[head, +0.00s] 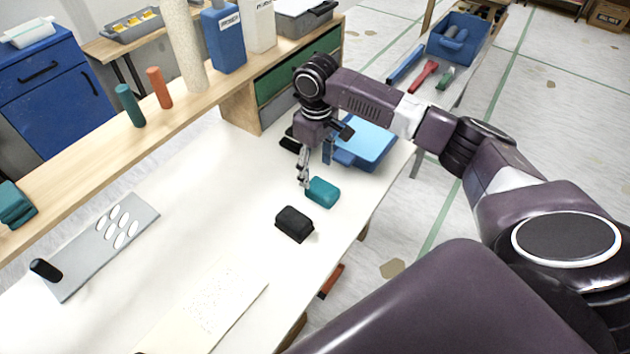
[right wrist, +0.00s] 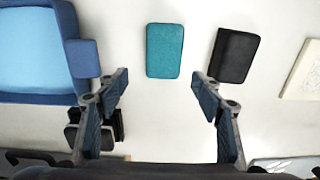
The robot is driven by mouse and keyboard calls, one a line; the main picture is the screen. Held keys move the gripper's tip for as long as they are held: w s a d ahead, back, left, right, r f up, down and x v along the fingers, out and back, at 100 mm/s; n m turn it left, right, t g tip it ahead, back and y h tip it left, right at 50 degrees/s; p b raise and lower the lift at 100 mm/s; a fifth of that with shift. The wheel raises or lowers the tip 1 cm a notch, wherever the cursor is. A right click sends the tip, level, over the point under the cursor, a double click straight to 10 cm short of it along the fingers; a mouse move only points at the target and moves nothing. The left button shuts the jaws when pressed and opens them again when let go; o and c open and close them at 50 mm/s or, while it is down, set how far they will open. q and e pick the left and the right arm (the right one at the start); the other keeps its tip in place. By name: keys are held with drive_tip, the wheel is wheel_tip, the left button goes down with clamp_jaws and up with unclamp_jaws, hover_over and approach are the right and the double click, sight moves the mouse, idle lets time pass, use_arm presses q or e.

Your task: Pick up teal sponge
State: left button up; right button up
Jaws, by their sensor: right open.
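The teal sponge (head: 322,192) lies on the white table between a black block and a blue tray. In the right wrist view the teal sponge (right wrist: 164,50) lies ahead of the fingertips, roughly centred between them and not touched. My right gripper (head: 315,175) is just above the table on the far-left side of the sponge. It is open and empty, and its two fingers are spread apart in the right wrist view (right wrist: 160,85). My left gripper is not in view.
The black block (head: 294,224) sits close to the sponge. The blue tray (head: 340,157) stands behind the sponge. A small black object (head: 289,141) lies beyond my gripper. A grey plate with white ovals (head: 90,255) and a cream board (head: 205,310) lie on the table.

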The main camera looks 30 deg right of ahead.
sight(316, 184)
drive_tip(key=f, duration=0.2)
drive_tip(key=s+f+p, duration=0.1)
drive_tip(key=f, duration=0.1)
drive_tip(key=shift+s+a, duration=0.1)
drive_tip(key=shift+a, duration=0.05)
drive_tip(key=shift+w+f, duration=0.25)
drive_tip(key=shift+f, duration=1.15)
drive_tip(key=c, duration=1.1)
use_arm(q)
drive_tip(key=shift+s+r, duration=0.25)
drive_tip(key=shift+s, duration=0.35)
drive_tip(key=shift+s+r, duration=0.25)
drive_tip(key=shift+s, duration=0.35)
use_arm(e)
drive_tip(key=shift+c, duration=0.3)
